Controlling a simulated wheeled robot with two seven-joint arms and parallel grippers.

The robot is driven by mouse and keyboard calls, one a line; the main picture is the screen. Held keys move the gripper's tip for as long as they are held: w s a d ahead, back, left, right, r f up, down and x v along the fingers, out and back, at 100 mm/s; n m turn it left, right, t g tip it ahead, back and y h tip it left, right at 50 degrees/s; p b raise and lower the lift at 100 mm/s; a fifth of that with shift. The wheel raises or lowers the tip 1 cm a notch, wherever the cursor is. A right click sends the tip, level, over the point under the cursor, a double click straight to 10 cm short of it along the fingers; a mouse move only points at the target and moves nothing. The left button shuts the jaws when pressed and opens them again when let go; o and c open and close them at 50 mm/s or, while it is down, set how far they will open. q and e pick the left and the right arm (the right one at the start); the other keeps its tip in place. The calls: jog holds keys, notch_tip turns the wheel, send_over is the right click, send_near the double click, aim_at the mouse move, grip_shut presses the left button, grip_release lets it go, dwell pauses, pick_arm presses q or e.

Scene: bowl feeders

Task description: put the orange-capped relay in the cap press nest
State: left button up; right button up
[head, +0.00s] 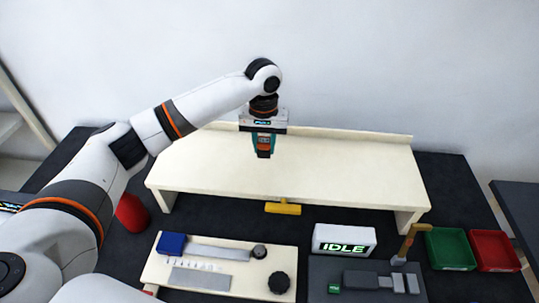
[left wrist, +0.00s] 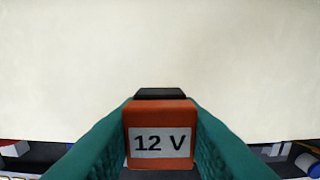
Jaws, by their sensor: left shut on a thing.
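My left gripper (head: 264,148) has teal fingers and points down above the cream raised shelf (head: 340,165). It is shut on the orange-capped relay (left wrist: 160,135), which carries a white "12 V" label in the left wrist view. The relay sits between the fingertips, with a dark part beyond the orange cap. It is clear of the shelf top as far as I can tell. A dark grey fixture (head: 319,275) with grey blocks and an orange-yellow lever (head: 407,243) stands at the front right. Which part is the cap press nest I cannot tell. My right gripper is not in view.
A white box reading IDLE (head: 343,240) stands behind the grey blocks. Green (head: 450,248) and red (head: 493,250) trays lie to the right. A cream board (head: 225,290) with a blue block (head: 171,243) and black knobs lies front left. A yellow handle (head: 283,208) sits under the shelf edge.

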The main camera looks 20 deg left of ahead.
aim_at(265, 168)
pick_arm(q)
jog(key=shift+f+p, duration=0.5)
jog(key=shift+f, duration=2.3)
jog(key=o, duration=1.1)
jog(key=shift+w, duration=0.1)
jog(key=shift+c, duration=0.2)
